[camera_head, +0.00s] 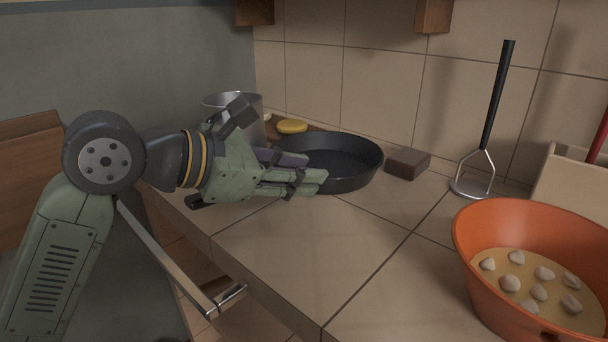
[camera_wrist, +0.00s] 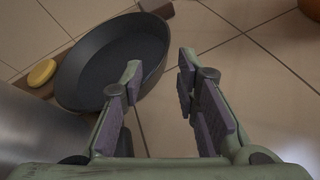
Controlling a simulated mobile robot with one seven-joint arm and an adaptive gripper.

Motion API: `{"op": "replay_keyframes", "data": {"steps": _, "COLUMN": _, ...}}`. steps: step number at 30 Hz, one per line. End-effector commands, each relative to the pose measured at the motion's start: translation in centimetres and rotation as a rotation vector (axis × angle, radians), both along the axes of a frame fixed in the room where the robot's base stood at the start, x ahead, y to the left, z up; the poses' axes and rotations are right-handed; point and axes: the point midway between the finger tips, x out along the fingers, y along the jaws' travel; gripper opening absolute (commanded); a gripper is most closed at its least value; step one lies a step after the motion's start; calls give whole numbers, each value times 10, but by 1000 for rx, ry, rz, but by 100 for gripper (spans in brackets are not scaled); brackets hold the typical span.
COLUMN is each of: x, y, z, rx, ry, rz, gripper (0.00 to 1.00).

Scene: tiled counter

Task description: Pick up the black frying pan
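The black frying pan (camera_head: 345,160) sits upright on the tiled counter (camera_head: 300,245), near the wall. In the wrist view the pan (camera_wrist: 110,60) fills the upper left. My gripper (camera_head: 313,170) is in front of the pan's left side in the head view and hides part of it. In the wrist view my gripper (camera_wrist: 158,72) is open and empty. Its left fingertip overlaps the pan's inside, and its right fingertip shows outside the rim. I cannot tell the height gap. A dark rod end (camera_head: 200,202) shows below my gripper, perhaps the pan's handle; the rest is hidden.
A metal pot (camera_head: 250,103) stands behind my gripper, left of the pan. A yellow object (camera_head: 292,126) lies behind the pan on brown board. A brown block (camera_head: 408,163), a masher (camera_head: 489,130) and an orange bowl (camera_head: 470,245) are to the right. The front counter is clear.

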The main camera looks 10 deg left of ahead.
Motion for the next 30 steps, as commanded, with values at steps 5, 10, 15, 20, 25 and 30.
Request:
{"op": "replay_keyframes", "data": {"steps": 5, "x": 17, "y": -22, "z": -10, "rx": 0, "ry": 0, "rz": -6, "gripper": 29}}
{"op": "replay_keyframes", "data": {"steps": 10, "x": 25, "y": -32, "z": -14, "rx": -3, "ry": -3, "rz": -5, "gripper": 29}}
{"op": "replay_keyframes", "data": {"steps": 15, "x": 34, "y": -49, "z": -21, "rx": -3, "ry": -1, "rz": -9, "gripper": 29}}
{"op": "replay_keyframes", "data": {"steps": 20, "x": 47, "y": -66, "z": -30, "rx": -4, "ry": -1, "rz": -7, "gripper": 29}}
{"op": "replay_keyframes", "data": {"steps": 25, "x": 53, "y": -72, "z": -34, "rx": -5, "ry": -2, "rz": -5, "gripper": 29}}
{"op": "replay_keyframes", "data": {"steps": 30, "x": 53, "y": -71, "z": -34, "rx": -5, "ry": -2, "rz": -5, "gripper": 29}}
